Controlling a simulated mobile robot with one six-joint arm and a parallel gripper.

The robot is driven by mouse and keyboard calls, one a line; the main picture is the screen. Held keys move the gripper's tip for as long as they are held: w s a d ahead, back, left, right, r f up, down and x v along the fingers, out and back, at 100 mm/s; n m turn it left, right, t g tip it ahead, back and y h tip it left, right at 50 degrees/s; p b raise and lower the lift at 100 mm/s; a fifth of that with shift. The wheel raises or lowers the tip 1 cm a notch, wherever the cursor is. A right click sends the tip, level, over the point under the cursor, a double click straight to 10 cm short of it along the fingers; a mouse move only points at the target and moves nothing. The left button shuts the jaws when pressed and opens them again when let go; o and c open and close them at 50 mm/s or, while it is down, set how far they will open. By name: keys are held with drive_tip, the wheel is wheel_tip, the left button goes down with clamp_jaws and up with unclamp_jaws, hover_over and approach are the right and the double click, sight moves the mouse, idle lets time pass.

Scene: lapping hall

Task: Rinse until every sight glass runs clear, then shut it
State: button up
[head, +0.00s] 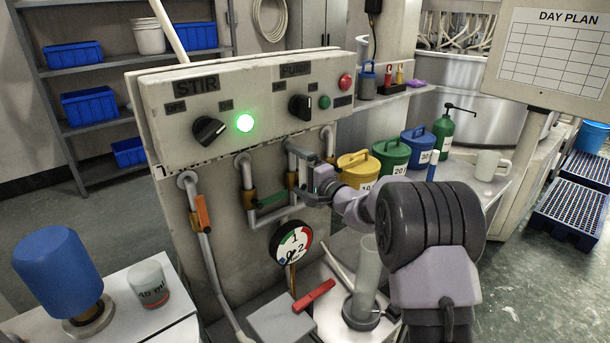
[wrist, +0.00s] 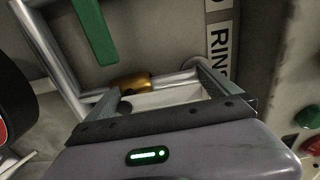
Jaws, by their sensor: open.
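The grey control panel (head: 250,100) carries a STIR knob (head: 208,130) with a lit green lamp (head: 245,123) and a PUMP knob (head: 301,107). Below it, pipes carry an orange valve handle (head: 202,213) and a green valve handle (head: 272,200); the green one also shows in the wrist view (wrist: 96,32). My gripper (head: 308,182) is open at the right-hand pipe. In the wrist view its fingers (wrist: 162,92) stand either side of a pipe section near a brass fitting (wrist: 132,82); contact is unclear. A clear upright tube (head: 368,270) stands below; its contents are hard to tell.
A round gauge (head: 291,243) and a red handle (head: 313,296) sit below the pipes. Yellow (head: 358,170), green (head: 391,157) and blue (head: 418,146) lidded pots line the right shelf. A blue cylinder (head: 57,262) and a cup (head: 148,284) stand on the left bench.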

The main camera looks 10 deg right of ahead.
drive_tip(key=p+v, duration=0.2)
drive_tip(key=v, duration=1.5)
drive_tip(key=shift+p, duration=0.4)
